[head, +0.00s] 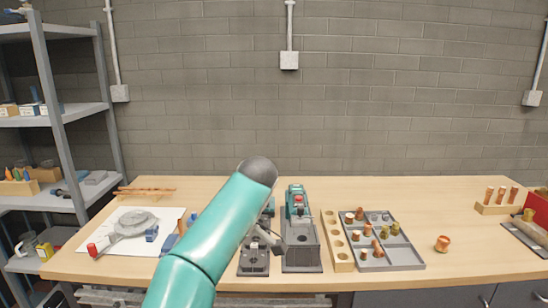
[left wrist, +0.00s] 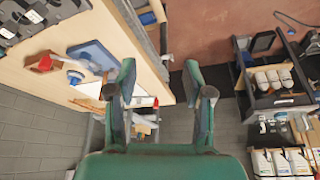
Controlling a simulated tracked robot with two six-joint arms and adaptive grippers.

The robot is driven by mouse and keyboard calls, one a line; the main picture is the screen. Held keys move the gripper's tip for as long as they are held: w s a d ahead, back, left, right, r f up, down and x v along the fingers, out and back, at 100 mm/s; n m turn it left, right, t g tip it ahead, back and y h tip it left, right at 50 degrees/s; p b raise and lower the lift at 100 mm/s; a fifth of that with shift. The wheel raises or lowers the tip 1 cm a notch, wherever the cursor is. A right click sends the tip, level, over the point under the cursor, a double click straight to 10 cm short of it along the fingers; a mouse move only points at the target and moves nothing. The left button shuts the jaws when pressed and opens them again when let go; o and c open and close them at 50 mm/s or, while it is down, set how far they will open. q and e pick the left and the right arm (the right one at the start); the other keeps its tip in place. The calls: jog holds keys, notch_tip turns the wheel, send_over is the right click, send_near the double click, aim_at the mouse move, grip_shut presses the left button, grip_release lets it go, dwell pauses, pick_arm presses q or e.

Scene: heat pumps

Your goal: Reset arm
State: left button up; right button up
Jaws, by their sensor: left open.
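My left arm (head: 212,235), teal with a dark grey joint cap, rises from the bottom of the head view and hides part of the bench behind it. In the left wrist view my left gripper (left wrist: 160,95) is open, with its two teal and grey fingers apart and nothing between them. It is beside the edge of the wooden bench (left wrist: 40,75), which looks tilted in that view. I cannot make out the left gripper clearly in the head view. My right gripper is not in view.
On the bench (head: 470,255) are a white sheet (head: 170,218) with a grey tool, a grey machine (head: 302,250) with a teal top, a compartment tray (head: 400,262) of copper fittings and a lone fitting (head: 442,244). A shelf rack (head: 62,110) stands left.

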pick_arm(q)
jog(key=s+a+f+g, duration=0.2)
jog(key=a+f+g, duration=0.1)
jog(key=a+f, duration=0.7)
jog(key=s+a+f+m+g+h, duration=0.1)
jog(key=s+f, duration=0.2)
jog(key=f, duration=0.5)
jog(key=s+a+f+m+g, duration=0.1)
jog(key=s+a+f+g, duration=0.15)
jog(key=f, duration=0.65)
jog(key=s+d+f+m+h, duration=0.3)
jog(key=s+d+f+h, duration=0.15)
jog(key=s+f, duration=0.75)
jog(key=s+d+f+m+t+h, duration=0.1)
jog(key=s+d+f+m, duration=0.1)
jog(key=s+d, duration=0.35)
jog(key=s+d+f+m+t+h, duration=0.2)
jog(key=s+d, duration=0.1)
jog(key=s, duration=0.6)
jog(key=w+m, duration=0.1)
jog(key=w+m+t, duration=0.1)
jog(key=w, duration=0.1)
jog(key=w+a+t, duration=0.1)
jog(key=shift+w+m+t+y, duration=0.15)
jog(key=shift+m+t+y, duration=0.1)
jog(key=shift+m, duration=0.15)
